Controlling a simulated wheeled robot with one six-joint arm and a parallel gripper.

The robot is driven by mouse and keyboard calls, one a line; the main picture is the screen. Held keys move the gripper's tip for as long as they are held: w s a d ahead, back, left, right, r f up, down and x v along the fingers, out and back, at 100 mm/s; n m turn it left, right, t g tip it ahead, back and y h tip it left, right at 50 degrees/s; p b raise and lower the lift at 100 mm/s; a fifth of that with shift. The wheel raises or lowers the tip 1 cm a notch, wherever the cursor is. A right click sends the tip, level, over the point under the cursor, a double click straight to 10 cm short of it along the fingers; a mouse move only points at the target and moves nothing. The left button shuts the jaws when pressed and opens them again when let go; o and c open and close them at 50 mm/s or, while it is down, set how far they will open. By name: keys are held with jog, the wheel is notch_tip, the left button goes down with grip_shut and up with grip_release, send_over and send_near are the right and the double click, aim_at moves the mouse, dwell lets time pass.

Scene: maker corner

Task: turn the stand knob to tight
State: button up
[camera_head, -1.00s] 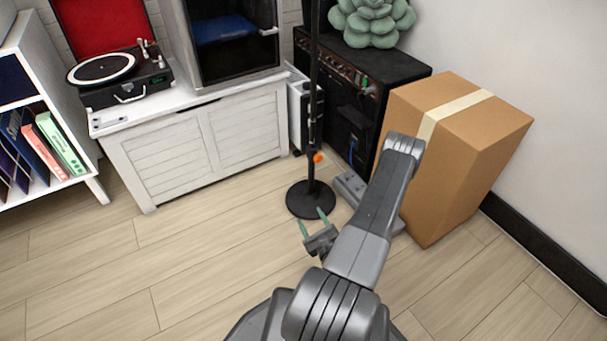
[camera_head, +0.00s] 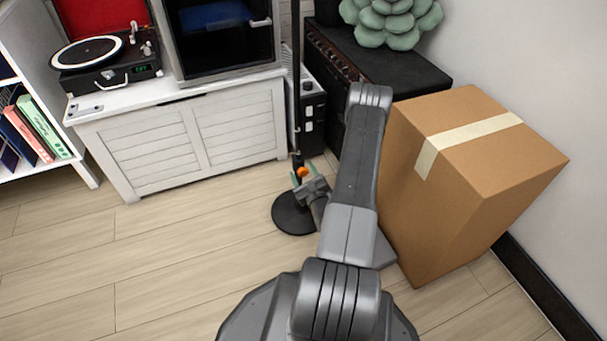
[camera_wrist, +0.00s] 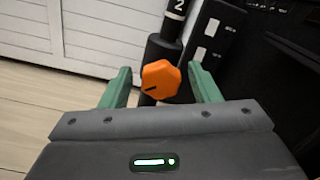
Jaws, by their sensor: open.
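The stand knob is orange with a dark mark on its face; it shows in the wrist view (camera_wrist: 160,80) and in the head view (camera_head: 303,172). It sits on the black stand pole (camera_wrist: 161,52), which carries a white "2" above the knob. The round black base (camera_head: 291,214) stands on the floor, partly hidden by my arm. My gripper (camera_wrist: 158,84) is open, with green fingers to the left and right of the knob. The knob is between the fingers in the picture, with a gap on each side. Its depth between them is hard to tell.
A cardboard box (camera_head: 440,200) stands close to the right of my arm. A white cabinet (camera_head: 190,145) with a turntable (camera_head: 100,65) is behind the stand at left. A black amplifier (camera_head: 400,68) is behind at right. The floor (camera_head: 160,260) at left is clear.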

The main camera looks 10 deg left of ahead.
jog(key=c, duration=1)
jog(key=m+b, duration=0.1)
jog(key=m, duration=0.2)
jog(key=shift+m, duration=0.3)
jog(key=shift+m+b, duration=0.45)
jog(key=shift+m, duration=1.55)
